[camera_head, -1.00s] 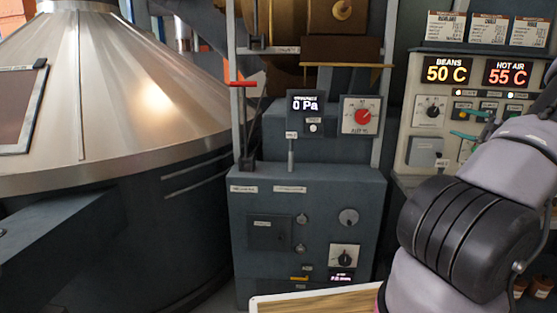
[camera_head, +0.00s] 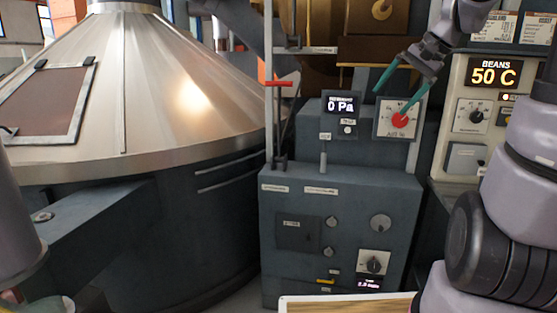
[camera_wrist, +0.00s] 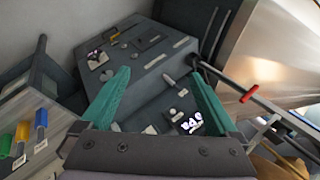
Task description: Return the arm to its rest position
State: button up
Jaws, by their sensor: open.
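My gripper (camera_head: 398,84) is open and empty in the head view. Its two teal fingers are spread in front of the upper part of the grey control cabinet (camera_head: 300,225), near the dial with the red knob (camera_head: 401,120). From this view I cannot tell how far it is from the dial. In the wrist view the teal fingers of my gripper (camera_wrist: 155,95) stand apart with nothing between them. The cabinet (camera_wrist: 140,85) appears tilted beyond them, with the lit pressure display (camera_wrist: 191,123) by the right finger.
A large metal cone vessel (camera_head: 160,90) stands at the left. A red-handled lever (camera_head: 279,84) rises beside the cabinet. A panel reading 50 C (camera_head: 490,75) stands at the right. A wooden-topped surface (camera_head: 345,304) lies at the bottom. Coloured switches (camera_wrist: 23,130) show in the wrist view.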

jog(key=s+a+n+t+h, duration=0.2)
jog(key=s+a+n, duration=0.1)
jog(key=s, duration=1.3)
jog(key=shift+a+n+h, duration=0.3)
jog(key=shift+a, duration=0.4)
